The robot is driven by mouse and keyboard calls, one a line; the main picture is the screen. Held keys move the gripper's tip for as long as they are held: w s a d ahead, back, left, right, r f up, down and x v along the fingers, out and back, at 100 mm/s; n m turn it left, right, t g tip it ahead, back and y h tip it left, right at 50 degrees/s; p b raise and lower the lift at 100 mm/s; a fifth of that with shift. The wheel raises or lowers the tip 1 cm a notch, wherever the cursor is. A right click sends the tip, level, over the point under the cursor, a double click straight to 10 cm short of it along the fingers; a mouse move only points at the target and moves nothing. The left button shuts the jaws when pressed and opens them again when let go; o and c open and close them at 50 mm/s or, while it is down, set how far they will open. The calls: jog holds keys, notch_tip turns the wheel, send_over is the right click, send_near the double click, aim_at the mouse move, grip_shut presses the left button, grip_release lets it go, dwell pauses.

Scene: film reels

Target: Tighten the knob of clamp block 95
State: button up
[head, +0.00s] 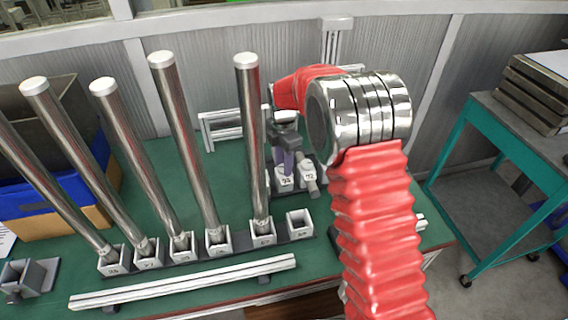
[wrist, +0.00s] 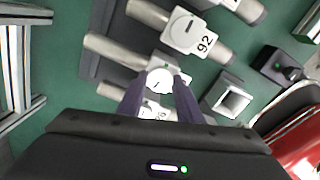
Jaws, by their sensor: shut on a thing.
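My gripper (head: 285,150) points down at the clamp blocks at the back of the green bench. In the wrist view its two purple fingers (wrist: 161,80) are shut on a round white knob (wrist: 159,80) with a dark mark on its top. The white block under the knob (wrist: 154,112) is partly hidden by the fingers, and its number cannot be read surely. A clamp block marked 92 (wrist: 192,35) stands beside it with a metal rod through it; it also shows in the head view (head: 309,173). Another numbered block (head: 284,182) shows just below my fingers.
Several tall metal posts (head: 248,150) stand in numbered white sockets left of my gripper. An empty square socket (head: 300,223) is in front, also in the wrist view (wrist: 230,98). A white rail (head: 190,283) lies along the bench front.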

jog(key=m, duration=0.9)
jog(key=shift+w+a, duration=0.1)
jog(key=m, duration=0.4)
jog(key=shift+m, duration=0.3)
jog(key=m, duration=0.3)
jog(key=shift+m, duration=0.3)
jog(key=m, duration=0.4)
jog(key=shift+w+m, duration=0.1)
jog(key=shift+m, duration=0.2)
jog(key=m, duration=0.3)
jog(key=shift+r+m, duration=0.1)
jog(key=shift+m, duration=0.2)
jog(key=m, duration=0.3)
jog(key=shift+m, duration=2.2)
